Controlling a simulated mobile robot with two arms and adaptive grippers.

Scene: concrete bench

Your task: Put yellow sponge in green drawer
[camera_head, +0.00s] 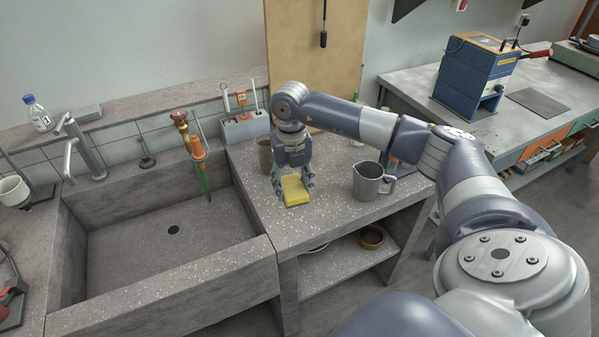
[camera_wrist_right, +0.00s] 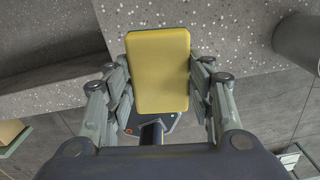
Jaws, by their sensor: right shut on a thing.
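My right gripper (camera_head: 293,190) is shut on the yellow sponge (camera_head: 295,191), with one finger on each side of it, near the bench's front edge beside the sink. The sponge has a thin green layer underneath. In the right wrist view the yellow face of the sponge (camera_wrist_right: 160,70) lies between the fingers (camera_wrist_right: 160,95). A grey-green drawer front (camera_head: 507,161) shows under the bench at the right, beside an orange one (camera_head: 543,146); I cannot tell for sure that it is the green drawer. My left gripper is not in view.
A grey metal jug (camera_head: 368,181) stands right of the sponge, and a brown cup (camera_head: 265,156) behind it. The sink (camera_head: 150,270) is at left. A bowl (camera_head: 371,237) sits on the lower shelf. A blue machine (camera_head: 470,75) stands on the right bench.

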